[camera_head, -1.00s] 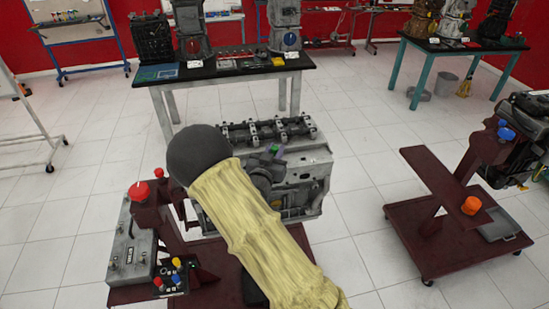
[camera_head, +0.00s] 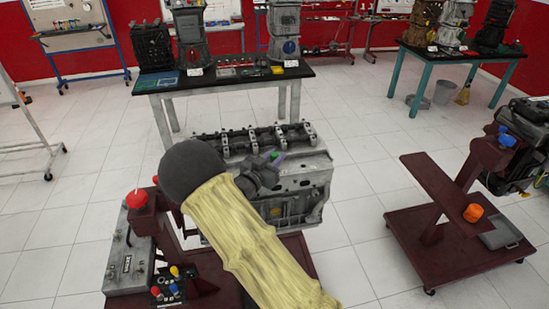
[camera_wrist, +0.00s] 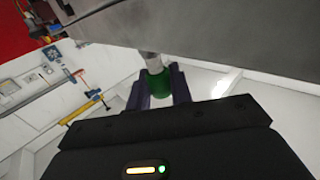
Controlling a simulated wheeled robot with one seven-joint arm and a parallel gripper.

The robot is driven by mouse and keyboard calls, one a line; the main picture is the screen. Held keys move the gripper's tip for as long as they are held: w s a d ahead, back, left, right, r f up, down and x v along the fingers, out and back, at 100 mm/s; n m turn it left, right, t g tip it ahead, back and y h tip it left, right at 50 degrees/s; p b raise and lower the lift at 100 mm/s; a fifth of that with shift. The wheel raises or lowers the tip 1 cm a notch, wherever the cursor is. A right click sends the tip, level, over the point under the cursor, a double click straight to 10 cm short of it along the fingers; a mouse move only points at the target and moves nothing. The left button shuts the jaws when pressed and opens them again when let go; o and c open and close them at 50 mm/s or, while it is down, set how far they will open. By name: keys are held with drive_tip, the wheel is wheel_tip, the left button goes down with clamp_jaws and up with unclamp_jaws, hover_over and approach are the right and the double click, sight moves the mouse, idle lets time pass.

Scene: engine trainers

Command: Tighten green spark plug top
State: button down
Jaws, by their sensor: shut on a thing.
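The green spark plug top (camera_wrist: 156,84) sits between the two fingers of my gripper (camera_wrist: 158,90) in the wrist view, and the fingers are shut on it. A pale metal shank (camera_wrist: 150,60) runs from the green top up to the grey engine block (camera_wrist: 215,35). In the head view a small bit of green (camera_head: 275,155) shows at my gripper (camera_head: 278,157), beside the side face of the engine block (camera_head: 305,178). My arm covers part of the block. How far the plug is seated cannot be told.
The block is on a dark red stand with a control box (camera_head: 130,262) and coloured knobs (camera_head: 168,282) at left. A black-topped table (camera_head: 225,78) stands behind it. A second red stand (camera_head: 455,235) is at right. Tiled floor between them is clear.

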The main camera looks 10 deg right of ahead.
drive_tip(key=c, duration=1.3)
unclamp_jaws()
drive_tip(key=shift+w+d, duration=0.1)
drive_tip(key=shift+f, duration=0.1)
drive_tip(key=b+v, duration=0.5)
drive_tip(key=v, duration=1.2)
